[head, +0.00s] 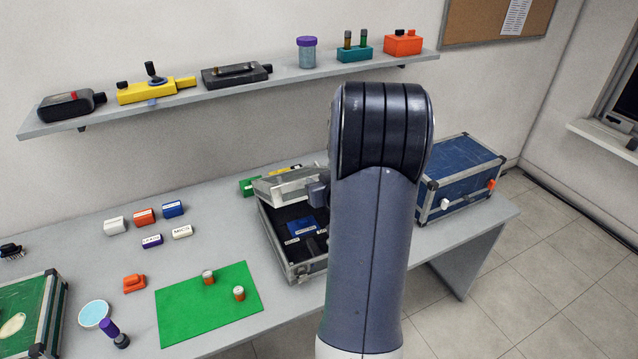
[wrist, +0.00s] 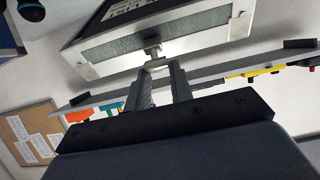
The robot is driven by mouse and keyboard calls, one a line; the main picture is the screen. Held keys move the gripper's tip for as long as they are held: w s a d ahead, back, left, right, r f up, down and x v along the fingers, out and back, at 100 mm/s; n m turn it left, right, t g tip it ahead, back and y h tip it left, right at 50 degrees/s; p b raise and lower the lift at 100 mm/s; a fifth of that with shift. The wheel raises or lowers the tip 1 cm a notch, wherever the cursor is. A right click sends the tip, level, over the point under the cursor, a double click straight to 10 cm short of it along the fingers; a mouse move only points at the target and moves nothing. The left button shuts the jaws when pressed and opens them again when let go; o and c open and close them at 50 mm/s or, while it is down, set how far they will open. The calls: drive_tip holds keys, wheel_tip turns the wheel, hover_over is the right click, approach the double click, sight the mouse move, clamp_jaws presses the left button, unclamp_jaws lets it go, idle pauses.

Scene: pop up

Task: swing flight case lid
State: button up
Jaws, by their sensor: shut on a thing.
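The open flight case (head: 278,262) stands on the table, dark inside, with a blue labelled item (head: 302,226) in it. Its metal-edged lid (head: 275,187) is raised and tilted over the far side of the case. In the wrist view the lid's grey edge face (wrist: 205,28) lies just beyond my fingertips. My gripper (wrist: 155,66) is shut on a small metal tab (wrist: 152,46) on the lid's edge. In the head view my gripper (head: 318,193) shows beside the lid, and my arm hides part of the lid and case.
A blue closed case (head: 460,175) stands to the right on the table. A wall shelf (head: 240,82) carries several items behind. A green mat (head: 205,310), small labelled blocks and a green case (head: 30,305) lie to the left.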

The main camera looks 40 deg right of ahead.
drive_tip(key=w+r+p, duration=0.1)
drive_tip(key=r, duration=0.1)
drive_tip(key=w+d+r+p, duration=0.1)
drive_tip(key=w, duration=0.1)
drive_tip(key=shift+w+r, duration=0.15)
drive_tip(key=shift+r, duration=0.25)
drive_tip(key=shift+w+d+r, duration=0.1)
drive_tip(key=shift+w+r, duration=0.25)
drive_tip(key=shift+w, duration=0.25)
clamp_jaws()
drive_tip(key=shift+w+d+r, duration=0.25)
drive_tip(key=shift+w+r, duration=0.55)
drive_tip(key=shift+r, duration=0.05)
drive_tip(key=shift+w+d+r, duration=0.2)
drive_tip(key=shift+w+r, duration=0.6)
drive_tip(key=w+d+r, duration=0.2)
drive_tip(key=w+r, duration=0.5)
drive_tip(key=w, duration=0.2)
drive_tip(key=shift+d, duration=0.2)
drive_tip(key=shift+c, duration=0.7)
unclamp_jaws()
drive_tip(key=shift+w, duration=0.1)
drive_tip(key=o, duration=0.5)
